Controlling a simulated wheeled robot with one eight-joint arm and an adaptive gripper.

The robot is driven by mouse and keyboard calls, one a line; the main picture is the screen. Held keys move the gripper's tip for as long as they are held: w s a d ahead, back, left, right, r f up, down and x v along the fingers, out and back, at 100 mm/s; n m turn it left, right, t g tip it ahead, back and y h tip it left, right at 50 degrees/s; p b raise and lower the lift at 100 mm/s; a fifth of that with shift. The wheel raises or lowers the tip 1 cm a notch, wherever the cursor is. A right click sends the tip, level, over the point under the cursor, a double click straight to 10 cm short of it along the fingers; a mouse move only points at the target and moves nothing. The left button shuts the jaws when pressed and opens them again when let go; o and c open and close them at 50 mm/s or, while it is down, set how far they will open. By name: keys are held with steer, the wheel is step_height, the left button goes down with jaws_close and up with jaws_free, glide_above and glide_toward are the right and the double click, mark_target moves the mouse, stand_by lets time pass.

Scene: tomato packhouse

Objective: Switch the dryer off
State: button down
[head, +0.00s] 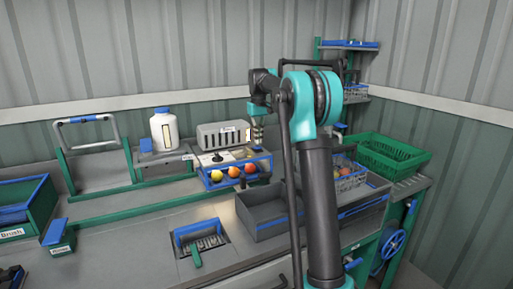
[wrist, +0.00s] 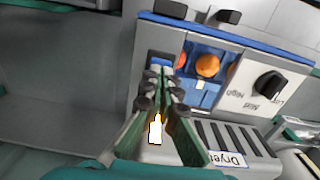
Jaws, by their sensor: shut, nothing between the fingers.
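The dryer (head: 220,135) is a light grey box with dark slots, behind a control panel at the back of the bench. Its label (wrist: 226,159) reads "Dryer" in the wrist view. A lit, yellowish-white lamp (wrist: 155,130) glows on it, partly behind my fingers. My gripper (head: 258,139) hangs in front of the dryer's right end. In the wrist view my gripper (wrist: 160,92) is shut and empty, its tips close to a blue part (wrist: 161,60); contact cannot be told.
Orange and yellow tomatoes (head: 234,171) sit in the blue-fronted panel. A white bottle (head: 164,130) stands to the left. A grey tray (head: 270,228) lies in front. A green crate (head: 392,153) and a wire basket (head: 347,180) stand to the right.

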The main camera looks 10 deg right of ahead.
mark_target(258, 147)
steer(key=shift+f, duration=1.15)
stand_by(1.0)
steer(key=shift+r, duration=3.5)
